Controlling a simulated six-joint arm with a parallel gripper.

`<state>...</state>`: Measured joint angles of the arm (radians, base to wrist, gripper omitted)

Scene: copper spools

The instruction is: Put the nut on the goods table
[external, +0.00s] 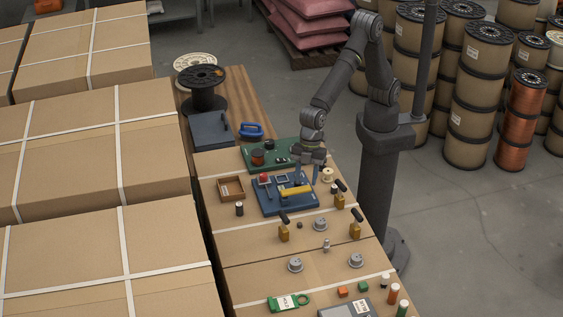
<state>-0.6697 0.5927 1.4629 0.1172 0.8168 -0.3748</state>
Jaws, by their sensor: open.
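My gripper (308,172) points down over the right back part of a blue board (268,207), with its fingers apart. A yellow bar (295,190) lies on that board just in front of the fingers; I cannot tell whether they touch anything. I cannot pick out the nut for certain at this size.
A green board (256,153) lies behind the blue one, and a brown tray (231,189) to its left. Large strapped cartons (90,150) border the table's left side.

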